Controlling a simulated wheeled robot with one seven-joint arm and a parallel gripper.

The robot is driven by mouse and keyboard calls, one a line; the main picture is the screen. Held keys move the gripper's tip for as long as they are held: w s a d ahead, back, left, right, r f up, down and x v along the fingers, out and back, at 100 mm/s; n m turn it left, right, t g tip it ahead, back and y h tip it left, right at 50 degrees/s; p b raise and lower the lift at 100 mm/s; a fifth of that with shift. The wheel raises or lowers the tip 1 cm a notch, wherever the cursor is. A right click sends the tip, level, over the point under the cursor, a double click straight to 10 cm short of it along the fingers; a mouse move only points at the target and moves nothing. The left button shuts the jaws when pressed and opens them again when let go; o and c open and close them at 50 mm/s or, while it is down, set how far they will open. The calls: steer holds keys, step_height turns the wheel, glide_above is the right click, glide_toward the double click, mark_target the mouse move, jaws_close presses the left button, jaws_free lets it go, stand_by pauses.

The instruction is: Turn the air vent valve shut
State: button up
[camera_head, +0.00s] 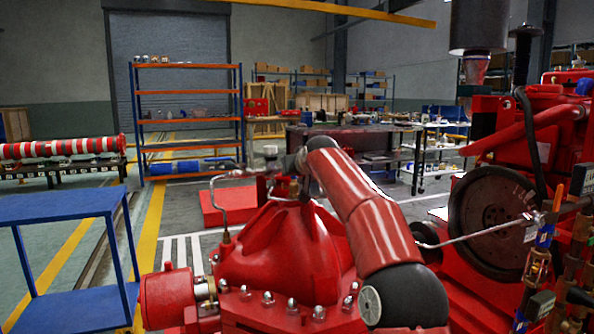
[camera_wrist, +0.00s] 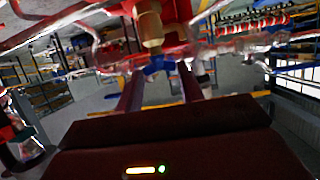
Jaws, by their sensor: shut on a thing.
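The air vent valve shows in the wrist view as a brass body (camera_wrist: 149,28) with a small blue handle (camera_wrist: 156,66) below it. My gripper (camera_wrist: 158,74) reaches up to the valve with one finger on each side of the blue handle, and is shut on it. The exact contact is small and blurred. In the head view my red and black arm stretches over the red pump casing (camera_head: 290,250) to a thin bent pipe (camera_head: 214,195) above it. There my arm hides the valve and most of my gripper.
A blue table (camera_head: 60,210) stands at the left. A large dark flywheel (camera_head: 490,215) and the red engine (camera_head: 560,120) are at the right, with a thin pipe (camera_head: 480,235) in front. An orange and blue shelf (camera_head: 187,93) and a workbench (camera_head: 345,135) stand behind.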

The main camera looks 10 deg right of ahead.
steer(key=m+h, duration=0.1)
steer(key=h, duration=0.1)
steer(key=a+m+h+p, duration=0.1)
steer(key=m+h, duration=0.1)
steer(key=shift+w+a+m, duration=0.1)
steer(key=shift+a+m, duration=0.1)
steer(key=shift+m, duration=0.1)
steer(key=m+g+h, duration=0.1)
steer(key=m+h, duration=0.1)
steer(key=h, duration=0.1)
steer(key=shift+w+f+m+p, duration=0.1)
steer(key=shift+m+p, duration=0.2)
steer(key=shift+w+a+r+m+g+h, duration=0.1)
steer(key=shift+r+m+g+h, duration=0.25)
steer(key=shift+m+h, duration=0.4)
steer(key=shift+f, duration=0.15)
steer(key=shift+a+f+m+g+h, duration=0.1)
steer(key=shift+f+m+g+h, duration=0.05)
steer(key=shift+m+g+h, duration=0.15)
steer(key=o, duration=1)
steer(key=shift+a, duration=0.1)
steer(key=b+v, duration=0.3)
steer(key=v, duration=0.4)
steer(key=shift+s+a, duration=0.15)
steer(key=shift+s, duration=0.2)
